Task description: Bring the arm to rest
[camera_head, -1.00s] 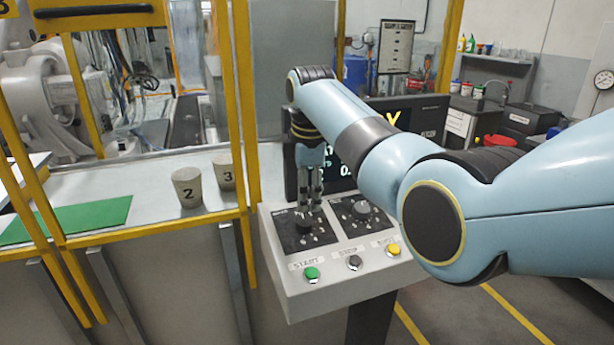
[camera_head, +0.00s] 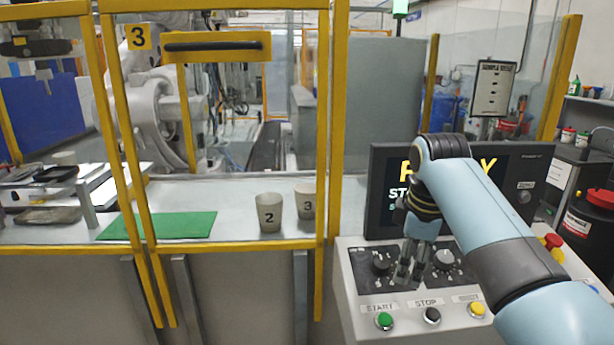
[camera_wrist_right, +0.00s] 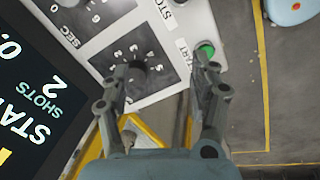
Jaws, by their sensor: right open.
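My right gripper (camera_head: 411,270) is open and points down over the control panel (camera_head: 352,310). In the right wrist view the two fingers of the right gripper (camera_wrist_right: 164,72) are spread apart with nothing between them. The left dial (camera_head: 380,262) lies just beside the fingers in the head view; this dial (camera_wrist_right: 137,70) shows near one fingertip in the wrist view. I cannot tell from these views whether a finger touches the panel. My left gripper is not in view.
A green START button (camera_head: 384,321), a dark STOP button (camera_head: 432,316) and a yellow button (camera_head: 477,309) line the panel's front. A screen (camera_head: 385,200) stands behind. Yellow fence posts (camera_head: 335,130) are at left. Cups marked 2 (camera_head: 269,212) and 3 (camera_head: 305,201) stand behind the fence.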

